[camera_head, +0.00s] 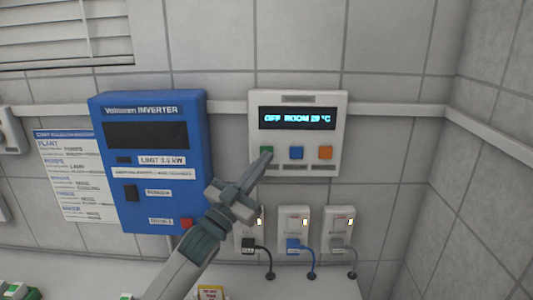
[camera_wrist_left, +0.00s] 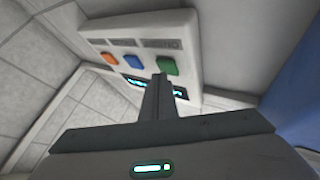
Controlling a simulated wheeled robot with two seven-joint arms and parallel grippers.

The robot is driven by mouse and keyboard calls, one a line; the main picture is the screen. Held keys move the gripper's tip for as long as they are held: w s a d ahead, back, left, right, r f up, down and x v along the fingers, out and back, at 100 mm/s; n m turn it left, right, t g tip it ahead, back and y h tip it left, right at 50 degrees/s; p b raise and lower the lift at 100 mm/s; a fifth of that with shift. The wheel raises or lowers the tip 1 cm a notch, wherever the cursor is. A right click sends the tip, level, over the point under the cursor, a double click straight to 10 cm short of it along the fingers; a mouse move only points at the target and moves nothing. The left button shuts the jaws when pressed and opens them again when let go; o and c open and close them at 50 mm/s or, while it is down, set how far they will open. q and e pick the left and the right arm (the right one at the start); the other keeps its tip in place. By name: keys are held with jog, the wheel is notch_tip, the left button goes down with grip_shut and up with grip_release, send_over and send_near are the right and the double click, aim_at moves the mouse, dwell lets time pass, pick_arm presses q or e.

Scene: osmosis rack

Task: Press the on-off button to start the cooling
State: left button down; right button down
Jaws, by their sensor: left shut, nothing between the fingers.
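A white wall control panel (camera_head: 333,134) has a dark display (camera_head: 297,118) that reads "OFF ROOM 29 °C" in blue. Below it sit a green button (camera_head: 265,151), a blue button (camera_head: 296,153) and an orange button (camera_head: 325,153). My left gripper (camera_head: 266,157) is shut and empty, its tips at the green button and covering part of it. In the left wrist view the shut fingers (camera_wrist_left: 161,80) point at the panel (camera_wrist_left: 185,35), close to the green button (camera_wrist_left: 167,66). I cannot tell whether they touch it. My right gripper is not in view.
A blue inverter box (camera_head: 150,190) hangs left of the panel, with a printed list (camera_head: 72,180) beside it. Several sockets with plugs and cables (camera_head: 294,228) sit below the panel, above a white counter (camera_head: 320,287). A side wall (camera_head: 490,170) stands at right.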

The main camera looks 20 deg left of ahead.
pick_arm(q)
jog(key=shift+w+a, duration=0.1)
jog(key=shift+w, duration=0.25)
dwell(0.7)
jog(key=shift+s, duration=0.1)
dwell(0.4)
jog(key=shift+s+d+p, duration=0.25)
jog(key=shift+s+p, duration=0.05)
jog(key=shift+s, duration=0.4)
jog(key=shift+s+d+p, duration=0.25)
jog(key=shift+s+p, duration=0.05)
jog(key=shift+s, duration=0.5)
jog(key=shift+s+d+p, duration=0.2)
jog(key=shift+s+p, duration=0.05)
jog(key=shift+s, duration=0.55)
jog(key=shift+s+d+p, duration=0.25)
jog(key=shift+s+p, duration=0.05)
jog(key=shift+s, duration=0.5)
